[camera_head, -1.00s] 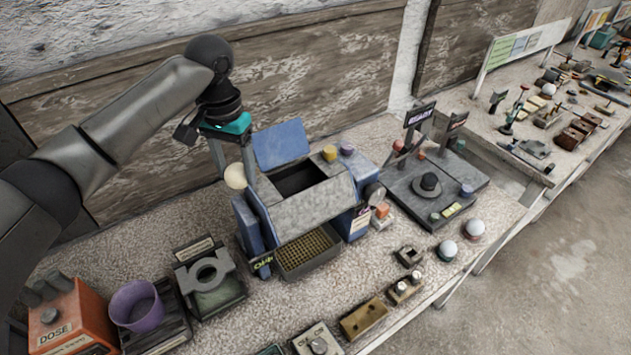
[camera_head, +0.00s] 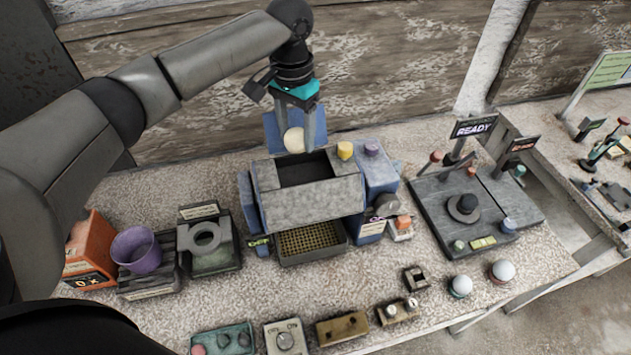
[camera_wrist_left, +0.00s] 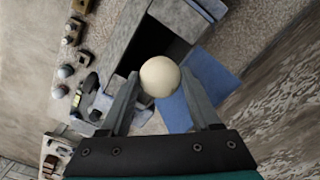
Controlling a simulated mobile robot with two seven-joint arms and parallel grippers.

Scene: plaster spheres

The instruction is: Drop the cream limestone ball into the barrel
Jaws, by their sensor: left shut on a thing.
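The cream limestone ball (camera_head: 294,140) is pinched between the fingertips of my left gripper (camera_head: 297,144), which points down. In the left wrist view the ball (camera_wrist_left: 159,76) sits between the two fingers, in front of a dark opening. The barrel (camera_head: 310,204) is a grey faceted body in a blue frame, with a dark rectangular opening in its top. The ball appears above the back edge of this opening, near its left part. A blue lid (camera_head: 272,133) stands raised behind the barrel, partly hidden by the gripper. My right gripper is not in view.
Yellow (camera_head: 345,149) and purple (camera_head: 371,148) knobs stand right of the opening. A mesh tray (camera_head: 312,255) lies in front. A purple cup (camera_head: 137,250) and orange box (camera_head: 90,249) are at left. A dark panel with a READY sign (camera_head: 474,127) is at right.

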